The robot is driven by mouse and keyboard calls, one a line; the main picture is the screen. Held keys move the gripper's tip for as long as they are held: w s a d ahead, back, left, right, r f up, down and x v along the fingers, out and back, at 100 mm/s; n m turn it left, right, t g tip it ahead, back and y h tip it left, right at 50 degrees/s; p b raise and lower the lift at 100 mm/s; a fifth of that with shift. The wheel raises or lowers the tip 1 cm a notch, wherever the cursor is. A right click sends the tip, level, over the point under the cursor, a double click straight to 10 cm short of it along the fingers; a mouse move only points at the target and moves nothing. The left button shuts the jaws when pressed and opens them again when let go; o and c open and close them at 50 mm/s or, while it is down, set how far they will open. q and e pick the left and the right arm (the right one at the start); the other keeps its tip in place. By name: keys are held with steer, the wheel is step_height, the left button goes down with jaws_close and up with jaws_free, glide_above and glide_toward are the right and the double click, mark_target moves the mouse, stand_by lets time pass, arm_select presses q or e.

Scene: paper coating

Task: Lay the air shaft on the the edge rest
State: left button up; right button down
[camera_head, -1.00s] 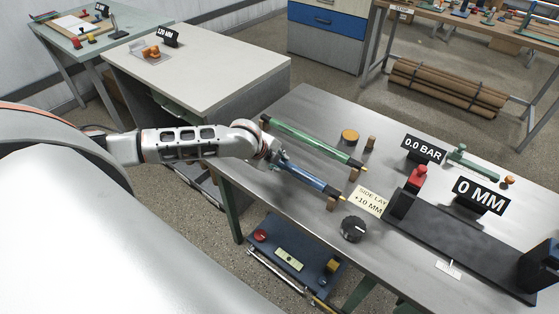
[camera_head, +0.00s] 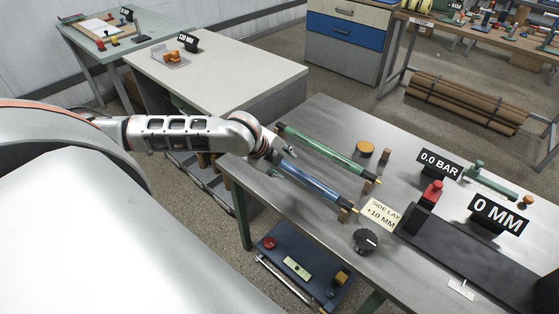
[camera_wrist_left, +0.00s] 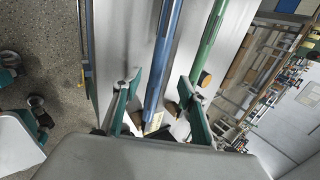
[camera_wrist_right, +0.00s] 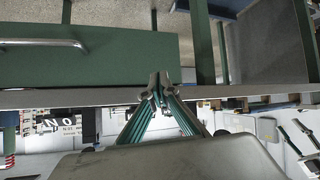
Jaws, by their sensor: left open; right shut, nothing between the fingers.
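The blue shaft (camera_head: 312,184) lies near the front edge of the steel table, its right end at a small wooden rest (camera_head: 342,215). Its left end is hidden by my left gripper (camera_head: 283,161). The green shaft (camera_head: 325,152) lies beside it, farther back, its right end at another wooden rest (camera_head: 367,187). In the left wrist view the open fingers of my left gripper (camera_wrist_left: 162,88) stand apart on either side of the blue shaft (camera_wrist_left: 163,60); the green shaft (camera_wrist_left: 211,40) is outside them. My right gripper (camera_wrist_right: 157,86) is shut and empty, seen only in its wrist view.
The steel table (camera_head: 290,225) also holds a black knob (camera_head: 365,241), a side-lay note (camera_head: 381,213), a red-topped fitting (camera_head: 432,193) and display signs. A shelf (camera_head: 300,268) with small parts is below. A pale cabinet (camera_head: 220,65) stands behind my left arm.

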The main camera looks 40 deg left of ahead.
arm_select(q)
steer(key=v, duration=0.3)
steer(key=shift+s+r, duration=0.1)
steer(key=shift+r, duration=0.05)
steer(key=shift+d, duration=0.1)
stand_by(0.4)
